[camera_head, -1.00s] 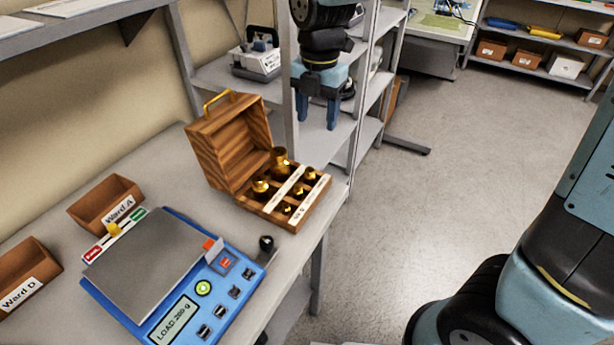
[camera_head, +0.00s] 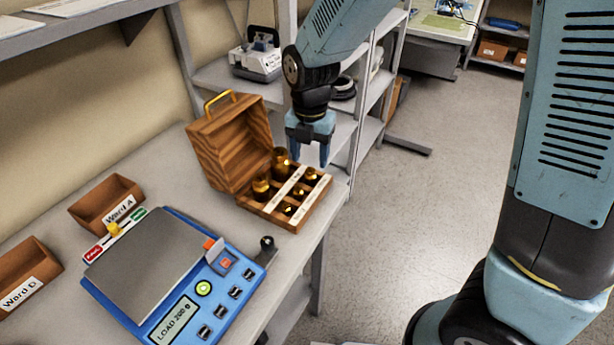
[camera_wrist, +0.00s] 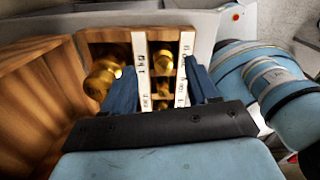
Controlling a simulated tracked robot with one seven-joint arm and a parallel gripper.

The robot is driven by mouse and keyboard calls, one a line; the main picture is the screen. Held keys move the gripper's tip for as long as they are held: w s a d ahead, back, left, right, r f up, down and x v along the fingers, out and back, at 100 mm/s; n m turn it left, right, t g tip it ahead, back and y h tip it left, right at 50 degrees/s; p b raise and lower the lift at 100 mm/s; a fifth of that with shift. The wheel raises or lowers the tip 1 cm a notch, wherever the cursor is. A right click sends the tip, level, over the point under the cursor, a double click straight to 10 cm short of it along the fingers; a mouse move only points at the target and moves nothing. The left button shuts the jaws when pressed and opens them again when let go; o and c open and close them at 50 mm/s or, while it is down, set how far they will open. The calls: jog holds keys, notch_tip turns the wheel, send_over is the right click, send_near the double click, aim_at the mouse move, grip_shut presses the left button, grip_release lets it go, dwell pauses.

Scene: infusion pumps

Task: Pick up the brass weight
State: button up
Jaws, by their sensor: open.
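Several brass weights stand in the compartments of an open wooden case. In the head view a large brass weight (camera_head: 281,160) stands at the back and another (camera_head: 261,187) at the left; smaller ones, such as this brass weight (camera_head: 309,175), stand to the right. The wrist view shows a large brass weight (camera_wrist: 101,78) left of my fingers and small brass weights (camera_wrist: 163,61) between them. Which one is meant I cannot tell. My gripper (camera_head: 309,160) is open, empty and pointing down above the case's back right part. Its fingers (camera_wrist: 163,90) partly hide the case in the wrist view.
The wooden case (camera_head: 268,222) has its lid (camera_head: 230,150) raised on the left. A blue scale (camera_head: 165,335) reading a load stands in front. Small wooden bins (camera_head: 100,215) are at the left. A metal shelf stands behind my gripper.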

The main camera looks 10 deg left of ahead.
aim_at(310, 169)
jog(key=shift+s+d+f, duration=0.1)
jog(key=shift+f, duration=1.05)
jog(key=shift+s+f, duration=0.1)
jog(key=shift+f, duration=1)
jog(key=shift+c, duration=0.2)
grip_shut()
